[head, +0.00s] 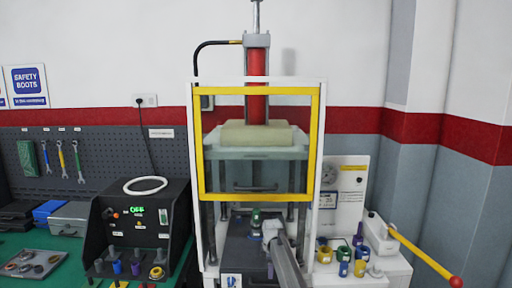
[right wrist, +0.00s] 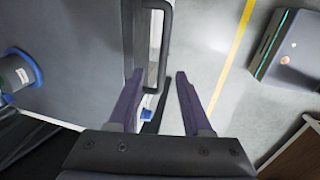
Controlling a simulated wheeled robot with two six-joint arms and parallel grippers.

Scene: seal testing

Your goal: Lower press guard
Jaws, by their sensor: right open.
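The press guard is a yellow-framed clear panel (head: 315,145) on the front of the white-framed press. It stands upright, its lower bar (head: 245,197) above the dark press base. A dark bar handle (head: 255,188) shows just above that lower bar. My right gripper (head: 270,230) is below the guard, in front of the press, apart from it in the picture. In the right wrist view its purple fingers (right wrist: 159,78) are spread and empty. A dark handle (right wrist: 160,45) shows ahead, between the fingers in the picture; the depth gap is unclear. My left gripper is not in view.
A black control box (head: 135,225) stands left of the press. A lever with a yellow shaft (head: 420,257) and several coloured fittings are on the right. A green cylindrical part (head: 256,217) sits inside the press, close to my right gripper in the picture.

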